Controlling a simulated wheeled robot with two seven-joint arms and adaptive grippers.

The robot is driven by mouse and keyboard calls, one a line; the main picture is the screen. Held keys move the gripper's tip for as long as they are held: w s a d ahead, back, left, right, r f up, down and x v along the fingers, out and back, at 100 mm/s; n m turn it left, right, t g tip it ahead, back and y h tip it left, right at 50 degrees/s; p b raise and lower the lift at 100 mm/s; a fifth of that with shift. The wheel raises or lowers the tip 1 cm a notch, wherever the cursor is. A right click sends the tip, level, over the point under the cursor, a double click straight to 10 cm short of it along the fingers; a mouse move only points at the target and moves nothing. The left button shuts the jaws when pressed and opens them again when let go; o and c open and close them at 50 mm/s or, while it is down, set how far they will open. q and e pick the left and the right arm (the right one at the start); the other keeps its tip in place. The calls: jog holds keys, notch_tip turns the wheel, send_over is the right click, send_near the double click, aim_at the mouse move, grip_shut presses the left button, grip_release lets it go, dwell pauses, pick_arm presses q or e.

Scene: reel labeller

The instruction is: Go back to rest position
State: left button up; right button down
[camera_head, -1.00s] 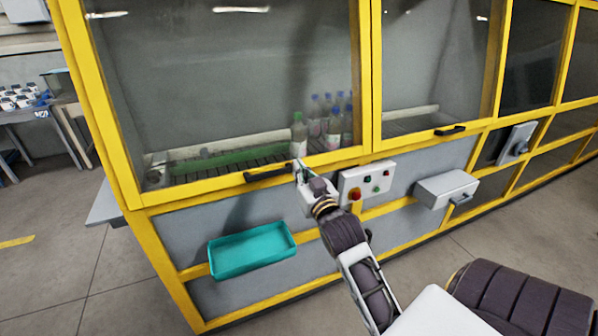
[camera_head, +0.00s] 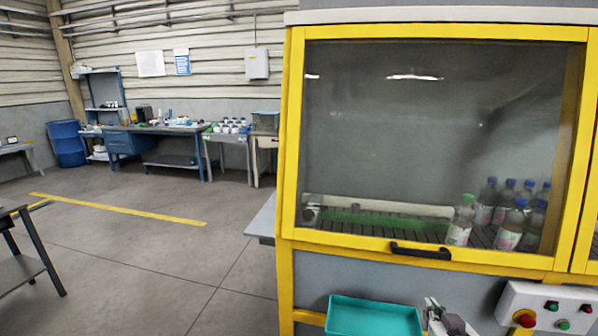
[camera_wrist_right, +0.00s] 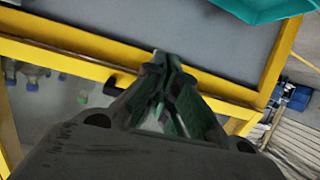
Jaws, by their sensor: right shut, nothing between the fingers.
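My right gripper (camera_head: 436,309) shows at the bottom of the head view, just right of the teal tray and below the black door handle (camera_head: 420,250). In the right wrist view its fingers (camera_wrist_right: 163,62) meet at the tips, with nothing between them. The gripper is in front of the yellow-framed machine (camera_head: 290,150), apart from the handle as far as I can tell. The rest of the right arm is cut off by the lower edge. My left gripper is not in view.
A teal tray (camera_head: 375,318) hangs on the machine front beside my right gripper. A control box (camera_head: 545,308) with buttons is at the right. Bottles (camera_head: 461,222) stand behind the closed window. Open floor (camera_head: 160,255) lies at left, with workbenches (camera_head: 170,132) behind.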

jog(key=s+a+f+n+g+y, duration=0.1)
jog(key=s+a+f+n+g, duration=0.1)
jog(key=s+a+f+g, duration=0.5)
jog(key=s+a+f+n+g+y, duration=0.1)
jog(key=s+a+f+g, duration=0.2)
jog(key=s+f, duration=0.7)
notch_tip(320, 180, down, 32)
jog(key=s+d+g, duration=0.1)
jog(key=s+d, duration=0.1)
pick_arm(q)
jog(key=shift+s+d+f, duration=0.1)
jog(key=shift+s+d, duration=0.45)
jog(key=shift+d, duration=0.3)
pick_arm(e)
jog(key=s+d+f, duration=0.3)
jog(key=s+f, duration=0.7)
jog(key=s+d+f+g, duration=0.1)
jog(key=s+d+f, duration=0.2)
jog(key=s+f, duration=0.7)
jog(key=shift+s+d+f+n, duration=0.3)
jog(key=shift+s+f+n, duration=0.1)
jog(key=shift+s, duration=0.2)
